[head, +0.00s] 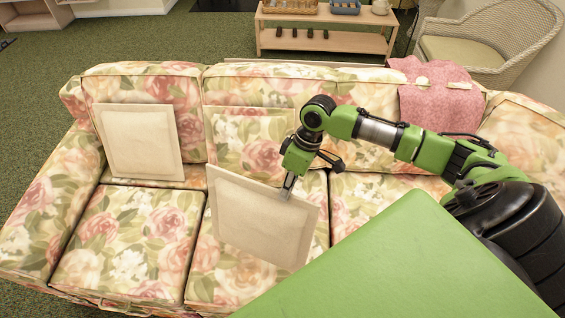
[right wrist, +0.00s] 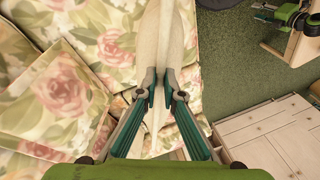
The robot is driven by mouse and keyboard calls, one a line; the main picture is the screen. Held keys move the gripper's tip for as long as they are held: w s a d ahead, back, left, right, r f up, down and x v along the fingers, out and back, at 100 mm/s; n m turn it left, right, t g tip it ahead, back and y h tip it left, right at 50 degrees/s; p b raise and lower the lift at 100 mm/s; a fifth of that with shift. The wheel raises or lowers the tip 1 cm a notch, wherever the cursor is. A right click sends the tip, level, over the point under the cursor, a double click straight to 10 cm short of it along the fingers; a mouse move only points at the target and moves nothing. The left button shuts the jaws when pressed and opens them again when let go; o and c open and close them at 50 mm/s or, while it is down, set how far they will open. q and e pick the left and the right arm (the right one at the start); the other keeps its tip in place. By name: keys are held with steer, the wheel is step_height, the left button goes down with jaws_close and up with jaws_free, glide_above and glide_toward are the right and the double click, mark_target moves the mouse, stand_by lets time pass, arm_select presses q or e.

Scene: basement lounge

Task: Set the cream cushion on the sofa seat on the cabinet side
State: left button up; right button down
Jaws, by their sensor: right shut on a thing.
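The cream cushion (head: 250,232) is square and flat with a raised border. My right gripper (head: 288,187) is shut on its upper edge and holds it tilted in front of the middle part of the floral sofa (head: 135,238). I cannot tell whether its lower edge touches the seat. In the right wrist view the cushion (right wrist: 162,40) shows nearly edge-on between the fingers (right wrist: 155,92). A second cream cushion (head: 140,142) leans upright against the sofa back on the left seat. A white cabinet with drawers (right wrist: 268,138) shows in the right wrist view. My left gripper is out of view.
A pink cloth (head: 437,100) with small items hangs over the sofa back at right. A low wooden shelf (head: 330,41) with baskets and a wicker chair (head: 488,44) stand behind the sofa. The left seat in front of the second cushion is clear. Green carpet (head: 45,88) is open at left.

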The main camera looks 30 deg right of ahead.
steer(key=shift+w+d+r+n+g+b, duration=0.6)
steer(key=shift+w+d+r+n+g, duration=1.15)
steer(key=shift+w, duration=1.6)
arm_select(q)
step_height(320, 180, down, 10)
steer(key=b, duration=0.8)
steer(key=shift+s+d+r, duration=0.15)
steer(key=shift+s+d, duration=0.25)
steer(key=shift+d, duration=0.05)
arm_select(e)
step_height(320, 180, down, 8)
steer(key=shift+t+y, duration=0.4)
steer(key=shift+t, duration=0.05)
steer(key=shift+f+n, duration=0.1)
steer(key=shift+n, duration=0.15)
steer(key=c, duration=2.1)
jaws_free()
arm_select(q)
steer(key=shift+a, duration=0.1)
